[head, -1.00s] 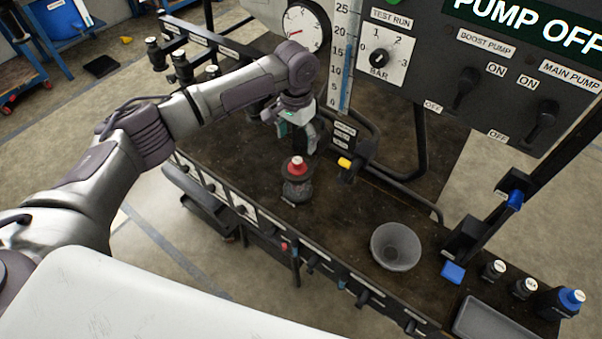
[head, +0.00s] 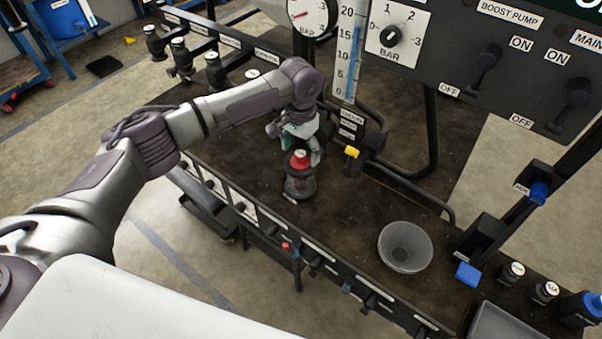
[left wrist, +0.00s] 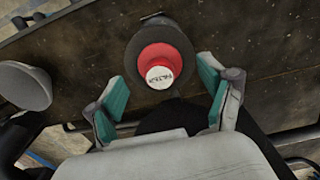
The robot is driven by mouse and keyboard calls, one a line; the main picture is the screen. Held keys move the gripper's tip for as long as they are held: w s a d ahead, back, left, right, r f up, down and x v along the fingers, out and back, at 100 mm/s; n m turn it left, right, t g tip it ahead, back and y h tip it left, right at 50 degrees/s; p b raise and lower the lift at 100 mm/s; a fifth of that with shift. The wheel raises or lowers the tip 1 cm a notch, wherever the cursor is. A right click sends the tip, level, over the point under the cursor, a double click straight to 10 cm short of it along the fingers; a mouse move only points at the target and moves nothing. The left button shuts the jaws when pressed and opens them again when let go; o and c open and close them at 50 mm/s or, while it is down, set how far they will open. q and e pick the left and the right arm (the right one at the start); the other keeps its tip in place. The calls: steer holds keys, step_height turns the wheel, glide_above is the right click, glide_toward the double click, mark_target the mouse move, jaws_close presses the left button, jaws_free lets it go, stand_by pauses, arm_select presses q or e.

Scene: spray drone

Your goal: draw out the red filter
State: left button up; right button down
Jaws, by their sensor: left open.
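The red filter (head: 300,158) shows as a red cap with a white label on top of a dark, see-through housing (head: 299,184) standing upright on the bench. In the left wrist view the red filter (left wrist: 160,68) lies just ahead of the fingertips, roughly between their lines. My left gripper (head: 298,147) is above and behind it in the head view, with its teal-padded fingers (left wrist: 163,92) spread and nothing between them. I cannot tell whether a finger touches the cap. My right gripper is not in view.
A yellow-handled valve (head: 352,153) and black pipes are close to the right of the gripper. The dark panel (head: 470,60) rises behind. Bench between filter and bowl is clear.

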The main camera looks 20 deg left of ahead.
arm_select(q)
steer(key=shift+f, duration=0.7)
steer(key=shift+p, duration=0.65)
stand_by(0.6)
steer(key=shift+p, duration=0.6)
steer(key=shift+s, duration=0.1)
jaws_close()
